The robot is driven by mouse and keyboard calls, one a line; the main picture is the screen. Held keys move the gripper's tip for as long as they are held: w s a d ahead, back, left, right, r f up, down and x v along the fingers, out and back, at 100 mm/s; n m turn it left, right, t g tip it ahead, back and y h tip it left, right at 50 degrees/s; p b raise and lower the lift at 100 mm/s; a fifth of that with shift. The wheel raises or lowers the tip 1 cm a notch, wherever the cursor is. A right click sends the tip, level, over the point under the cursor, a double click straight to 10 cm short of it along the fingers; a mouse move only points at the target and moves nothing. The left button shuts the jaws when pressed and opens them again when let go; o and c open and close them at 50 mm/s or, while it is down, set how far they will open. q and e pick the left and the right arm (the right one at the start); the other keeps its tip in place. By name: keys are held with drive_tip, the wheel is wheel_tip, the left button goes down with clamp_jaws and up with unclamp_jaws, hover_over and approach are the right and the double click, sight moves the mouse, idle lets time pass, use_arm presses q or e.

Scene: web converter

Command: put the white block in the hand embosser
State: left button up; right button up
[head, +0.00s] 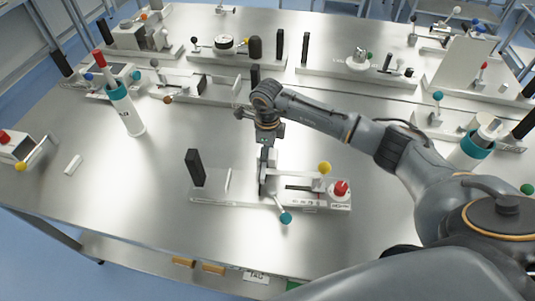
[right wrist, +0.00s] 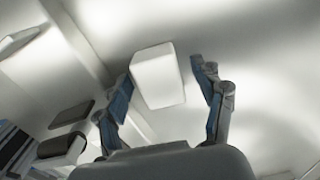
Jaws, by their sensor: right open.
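A white block (right wrist: 157,75) lies between the fingertips of my right gripper (right wrist: 165,90) in the right wrist view. The fingers are open, with a gap to the block on the right side. In the head view, my right gripper (head: 266,155) points down just behind a front device on a pale base (head: 225,200), and hides what is under it. This device has a black upright, a yellow ball, a red knob and a teal-ended lever; I cannot tell for sure that it is the hand embosser. My left gripper is not in view.
A small white bar (head: 73,165) lies at the left of the steel table (head: 150,190). A white cylinder with teal top (head: 127,110) stands left. Several other devices line the back, and a teal-rimmed cup (head: 472,150) stands right. The middle left is clear.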

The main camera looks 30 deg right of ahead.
drive_tip(key=c, duration=1.4)
